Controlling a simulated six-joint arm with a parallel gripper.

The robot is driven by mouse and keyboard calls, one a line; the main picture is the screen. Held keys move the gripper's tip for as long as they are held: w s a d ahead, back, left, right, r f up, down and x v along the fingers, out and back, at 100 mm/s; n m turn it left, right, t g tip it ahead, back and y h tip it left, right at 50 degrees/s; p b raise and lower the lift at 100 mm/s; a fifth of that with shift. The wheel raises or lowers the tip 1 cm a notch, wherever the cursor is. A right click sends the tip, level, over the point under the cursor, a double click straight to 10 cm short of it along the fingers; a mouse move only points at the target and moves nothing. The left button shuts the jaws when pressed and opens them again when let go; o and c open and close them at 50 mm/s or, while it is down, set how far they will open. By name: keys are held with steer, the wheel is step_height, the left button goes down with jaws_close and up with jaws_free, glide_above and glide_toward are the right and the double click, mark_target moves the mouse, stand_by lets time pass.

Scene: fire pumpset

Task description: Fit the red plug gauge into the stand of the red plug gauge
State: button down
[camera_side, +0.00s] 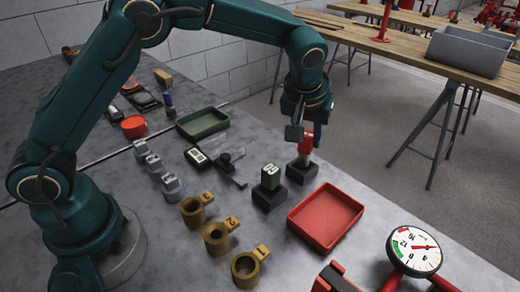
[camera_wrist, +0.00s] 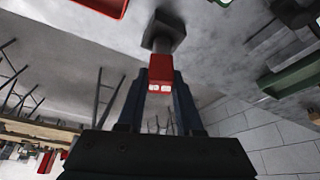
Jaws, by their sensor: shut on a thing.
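The red plug gauge (camera_side: 305,145) is upright, with a red handle and a grey lower end. Its dark block-shaped stand (camera_side: 302,174) sits on the grey bench directly below it. My gripper (camera_side: 305,130) is shut on the red handle from above. In the wrist view the red plug gauge (camera_wrist: 161,70) is between the fingers of my gripper (camera_wrist: 160,88), and its grey end meets the dark stand (camera_wrist: 165,32). The gauge lines up with the stand's middle; the bore is hidden, so I cannot tell how deep the end sits.
A red tray (camera_side: 326,217) lies in front, and a caliper (camera_side: 231,165) lies to the left. Brass ring gauges (camera_side: 216,237) and a round pressure gauge (camera_side: 414,251) are nearer the camera.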

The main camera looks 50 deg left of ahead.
steer(key=shift+f, duration=1.25)
steer(key=shift+f, duration=0.2)
steer(key=c, duration=0.6)
jaws_free()
steer(key=shift+o, duration=0.2)
steer(key=shift+r, duration=0.1)
